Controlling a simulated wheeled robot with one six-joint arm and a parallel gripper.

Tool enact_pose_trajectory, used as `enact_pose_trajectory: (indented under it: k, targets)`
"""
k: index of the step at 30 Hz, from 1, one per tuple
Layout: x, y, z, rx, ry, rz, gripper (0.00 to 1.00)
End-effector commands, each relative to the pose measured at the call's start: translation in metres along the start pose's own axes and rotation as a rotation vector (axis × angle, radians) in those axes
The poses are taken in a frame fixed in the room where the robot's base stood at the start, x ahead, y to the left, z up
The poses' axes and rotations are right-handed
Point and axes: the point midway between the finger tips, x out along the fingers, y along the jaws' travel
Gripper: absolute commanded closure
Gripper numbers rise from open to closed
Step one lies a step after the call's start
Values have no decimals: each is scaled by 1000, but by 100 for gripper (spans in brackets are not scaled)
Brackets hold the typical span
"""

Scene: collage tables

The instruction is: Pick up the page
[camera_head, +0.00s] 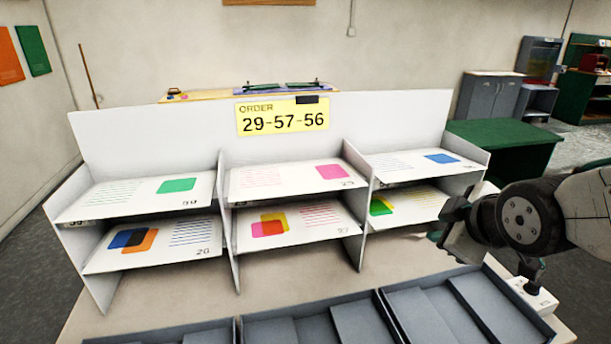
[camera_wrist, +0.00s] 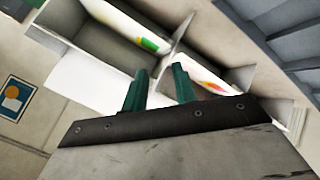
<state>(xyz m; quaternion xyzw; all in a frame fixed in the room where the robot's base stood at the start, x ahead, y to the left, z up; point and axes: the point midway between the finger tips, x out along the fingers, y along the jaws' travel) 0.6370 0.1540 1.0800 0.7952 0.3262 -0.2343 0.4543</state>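Pages lie in a white sorter with two rows of three compartments. The top row holds a green-square page (camera_head: 130,197), a pink-square page (camera_head: 290,182) and a blue-square page (camera_head: 415,164). Below are a blue-and-orange page (camera_head: 160,245), a pink-and-yellow page (camera_head: 295,225) and a green-and-yellow page (camera_head: 410,205). The printed numbers are too small to read surely. My gripper (camera_wrist: 160,80) has two green fingers apart, with no page seen between them. In the head view it is at the right, beside the lower right compartment, its fingertips mostly hidden.
A yellow sign (camera_head: 283,126) on the sorter's back panel reads "ORDER 29-57-56". Grey trays (camera_head: 290,330) line the table's front edge. The sorter's upright dividers (camera_head: 228,235) stand between compartments. A bare table strip (camera_head: 200,300) lies between sorter and trays.

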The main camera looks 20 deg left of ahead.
Motion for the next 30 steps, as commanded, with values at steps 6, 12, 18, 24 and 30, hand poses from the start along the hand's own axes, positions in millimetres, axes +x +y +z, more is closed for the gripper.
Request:
enact_pose_trajectory:
  k: [6, 12, 18, 24, 30]
  targets:
    - [57, -47, -120, -520, 366, 186, 72]
    - [64, -86, -179, -758, 562, 355, 72]
    - [69, -95, -198, -817, 612, 413, 72]
    - [86, -91, -212, -815, 611, 414, 72]
    - [110, -85, -230, -815, 610, 414, 72]
